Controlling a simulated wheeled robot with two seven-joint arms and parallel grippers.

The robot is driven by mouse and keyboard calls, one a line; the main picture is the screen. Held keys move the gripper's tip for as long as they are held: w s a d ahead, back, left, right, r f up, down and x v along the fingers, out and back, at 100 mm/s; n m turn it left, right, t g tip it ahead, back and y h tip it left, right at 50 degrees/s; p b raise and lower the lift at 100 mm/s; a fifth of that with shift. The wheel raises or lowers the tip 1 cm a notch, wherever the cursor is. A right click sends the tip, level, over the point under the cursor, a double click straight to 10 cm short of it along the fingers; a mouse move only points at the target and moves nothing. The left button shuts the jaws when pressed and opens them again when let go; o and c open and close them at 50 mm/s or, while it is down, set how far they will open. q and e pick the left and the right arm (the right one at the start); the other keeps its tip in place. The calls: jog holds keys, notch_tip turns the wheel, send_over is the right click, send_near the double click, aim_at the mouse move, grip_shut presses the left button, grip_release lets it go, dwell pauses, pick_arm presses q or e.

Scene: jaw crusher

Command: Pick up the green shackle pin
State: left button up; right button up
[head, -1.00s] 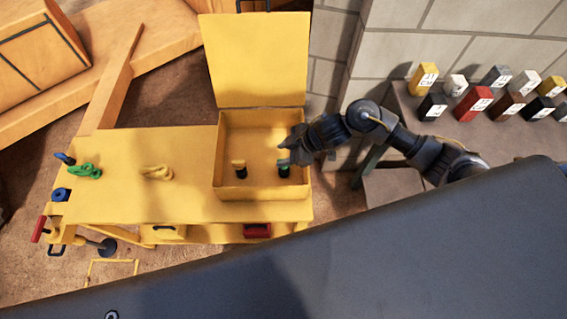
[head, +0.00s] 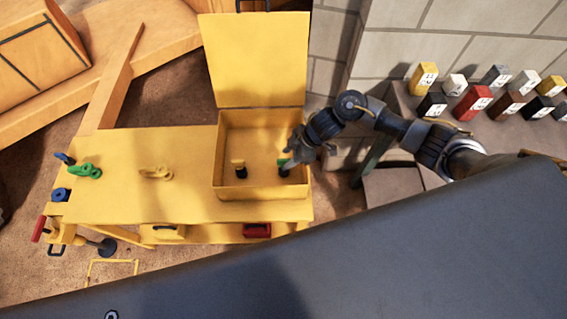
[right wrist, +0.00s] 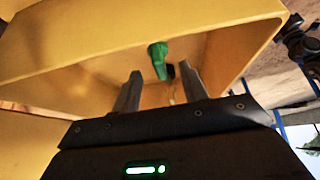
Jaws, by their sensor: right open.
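The green shackle pin (head: 283,162) stands in the right part of the open yellow box (head: 232,191), with a dark lower part. In the right wrist view the green pin (right wrist: 158,60) shows ahead of and between the two fingers. My right gripper (head: 288,164) is at the pin in the head view, reaching in over the box's right wall. In the right wrist view its fingers (right wrist: 160,85) are apart, with nothing held between them. The exact gap between fingertips and pin is hard to tell. My left gripper is not in view.
A yellow-topped pin (head: 238,166) stands left of the green one in the box. The raised lid (head: 255,60) is behind. Green (head: 86,170) and yellow (head: 156,172) shackles lie on the yellow bench (head: 120,205). Several numbered blocks stand on the right ledge.

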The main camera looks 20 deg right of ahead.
aim_at(285, 159)
jog(key=x, duration=0.5)
jog(key=shift+a+p, duration=0.15)
jog(key=shift+p, duration=0.15)
grip_shut()
